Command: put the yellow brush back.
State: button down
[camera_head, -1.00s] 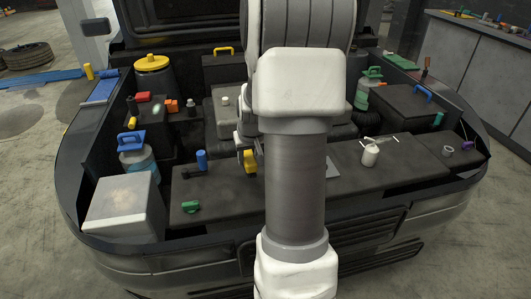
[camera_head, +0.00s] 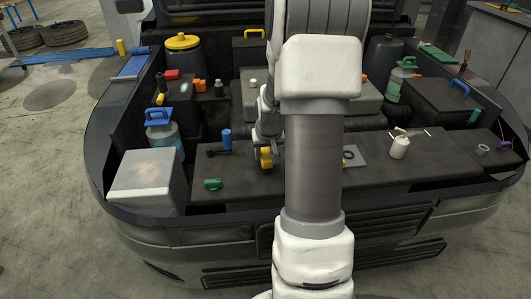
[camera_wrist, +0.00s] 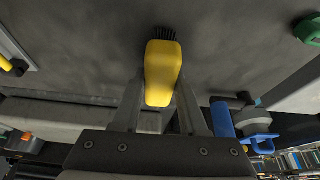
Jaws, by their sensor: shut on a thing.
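The yellow brush (camera_head: 266,157) is in my gripper (camera_head: 266,150), above the dark front panel of the engine bay. In the wrist view the brush (camera_wrist: 163,72) has a yellow body and dark bristles pointing toward the top of the picture. The fingers of my gripper (camera_wrist: 160,98) are shut on its lower part. In the head view my own arm covers part of the bay behind and right of the brush. I cannot tell whether the bristles touch the panel.
A blue-handled tool (camera_head: 226,139) and a green clip (camera_head: 212,184) are left of the brush on the front panel (camera_head: 250,188). A light plate (camera_head: 354,156) and a white pot (camera_head: 400,147) are to the right. A grey box (camera_head: 147,180) stands front left.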

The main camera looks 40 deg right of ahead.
jog(key=shift+f, duration=0.25)
jog(key=shift+c, duration=2.2)
grip_release()
jog(key=shift+r+p, duration=0.35)
jog(key=shift+r, duration=0.15)
jog(key=s+p+v, duration=0.1)
jog(key=p+v, duration=0.2)
jog(key=v, duration=1.4)
jog(key=shift+d+p, duration=0.25)
jog(key=shift+p, duration=0.15)
jog(key=shift+w, duration=0.1)
